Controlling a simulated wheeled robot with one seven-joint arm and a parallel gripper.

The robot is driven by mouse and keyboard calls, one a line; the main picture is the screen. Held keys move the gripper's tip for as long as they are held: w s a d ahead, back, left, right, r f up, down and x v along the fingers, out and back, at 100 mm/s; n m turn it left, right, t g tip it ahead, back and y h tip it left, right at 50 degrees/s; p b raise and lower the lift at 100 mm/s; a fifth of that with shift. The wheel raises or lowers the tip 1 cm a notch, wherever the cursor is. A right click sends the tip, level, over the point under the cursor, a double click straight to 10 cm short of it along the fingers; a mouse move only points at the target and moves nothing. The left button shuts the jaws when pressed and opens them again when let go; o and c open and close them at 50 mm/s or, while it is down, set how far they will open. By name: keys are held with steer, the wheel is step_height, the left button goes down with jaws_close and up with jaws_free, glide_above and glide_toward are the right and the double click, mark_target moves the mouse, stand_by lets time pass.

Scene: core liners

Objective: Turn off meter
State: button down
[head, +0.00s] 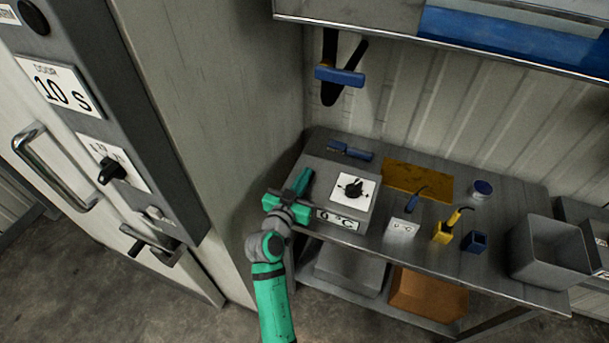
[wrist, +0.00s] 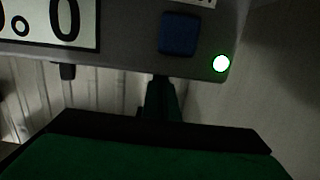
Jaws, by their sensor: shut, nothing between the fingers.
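The meter, a grey box (head: 318,178), sits at the left end of the metal bench, with a black knob on a white plate on top and a "0 °C" label on its front. In the wrist view, a grey panel (wrist: 120,57) carries part of a white display, a blue button (wrist: 179,34) and a lit green lamp (wrist: 221,63). My gripper (head: 301,184) is at the box's left side. In the wrist view its shut, empty fingers (wrist: 160,95) lie just below the blue button; I cannot tell whether they touch the panel.
The bench (head: 508,265) also holds a brown mat (head: 420,178), a white block (head: 401,229), a yellow holder (head: 444,232), a small blue cup (head: 475,241) and an open grey bin (head: 548,250). A tall cabinet (head: 185,120) with handles stands left. A shelf hangs above.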

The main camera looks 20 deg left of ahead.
steer(key=shift+w+d+f+g, duration=0.1)
steer(key=shift+w+f+g, duration=0.05)
steer(key=shift+g, duration=0.15)
steer(key=shift+r, duration=0.6)
steer(key=r, duration=0.3)
steer(key=shift+w, duration=0.25)
steer(key=s+r, duration=0.3)
steer(key=s, duration=0.6)
steer(key=shift+s+r, duration=0.15)
steer(key=shift+r, duration=0.1)
